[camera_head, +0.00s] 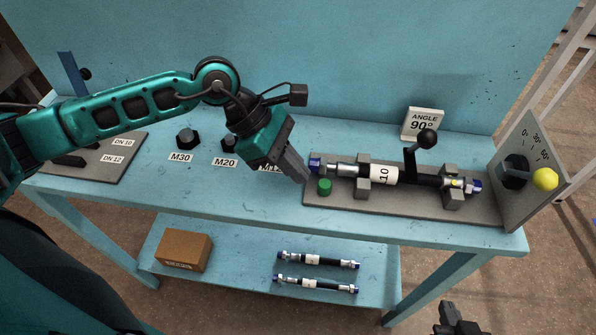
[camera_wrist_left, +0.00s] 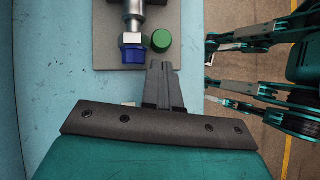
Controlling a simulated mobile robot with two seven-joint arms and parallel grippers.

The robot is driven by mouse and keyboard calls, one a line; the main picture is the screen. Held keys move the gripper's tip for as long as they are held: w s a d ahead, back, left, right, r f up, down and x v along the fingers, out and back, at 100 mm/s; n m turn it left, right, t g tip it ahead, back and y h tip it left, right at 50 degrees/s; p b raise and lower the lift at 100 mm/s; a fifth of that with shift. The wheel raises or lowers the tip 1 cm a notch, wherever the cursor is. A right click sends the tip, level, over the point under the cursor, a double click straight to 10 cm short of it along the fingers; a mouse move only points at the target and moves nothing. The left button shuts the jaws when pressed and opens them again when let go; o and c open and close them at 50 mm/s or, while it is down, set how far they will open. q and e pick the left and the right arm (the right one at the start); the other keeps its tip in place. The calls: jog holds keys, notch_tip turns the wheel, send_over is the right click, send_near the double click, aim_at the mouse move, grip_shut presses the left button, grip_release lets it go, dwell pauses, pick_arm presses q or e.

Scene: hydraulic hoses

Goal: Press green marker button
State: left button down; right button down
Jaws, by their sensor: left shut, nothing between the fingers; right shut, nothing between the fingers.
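The green marker button (camera_head: 324,187) is a short green cylinder on the left end of the grey fixture plate (camera_head: 400,204), in front of the hose's blue-capped end. My left gripper (camera_head: 304,178) is shut and empty, its tips just left of the button and a little above the table. In the left wrist view the green button (camera_wrist_left: 161,40) lies just beyond the shut fingertips (camera_wrist_left: 163,66), with a visible gap. The blue cap (camera_wrist_left: 133,51) sits beside the button. My right gripper (camera_head: 457,318) is at the bottom edge, shut and empty, well away from the table top.
A hose marked 10 (camera_head: 384,174) lies clamped on the fixture, with a black-knobbed lever (camera_head: 425,140) above it. An angle dial with a yellow knob (camera_head: 545,179) stands at right. An "ANGLE 90°" sign (camera_head: 423,123) stands behind. The lower shelf holds a box (camera_head: 184,250) and two hoses.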

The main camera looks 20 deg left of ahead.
pick_arm(q)
jog(key=w+v, duration=0.1)
jog(key=v, duration=1)
jog(key=shift+s+a+r, duration=0.2)
jog(key=shift+s+a, duration=0.05)
jog(key=shift+s, duration=0.2)
jog(key=shift+s, duration=0.1)
